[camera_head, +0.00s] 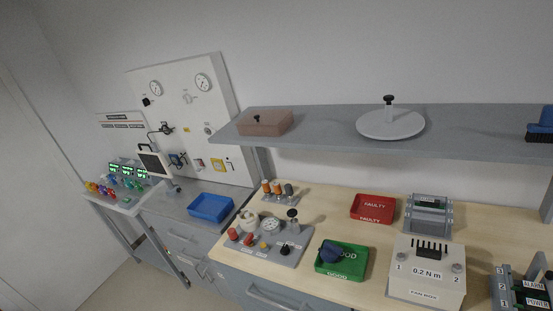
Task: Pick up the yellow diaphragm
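I cannot clearly make out a yellow diaphragm. Several small coloured pieces, some yellow-orange (93,187), lie on the white-topped table at the far left, too small to tell apart. A small yellow round part (264,245) sits on the grey fixture plate on the bench, beside red ones; I cannot tell what it is. A dark blue rounded piece (331,251) lies in the green GOOD tray (352,272). My gripper is not in view.
A blue tray (210,207) sits on the grey counter. A grey shelf (330,132) overhangs the bench, carrying a white disc (391,125) and a brown box (265,122).

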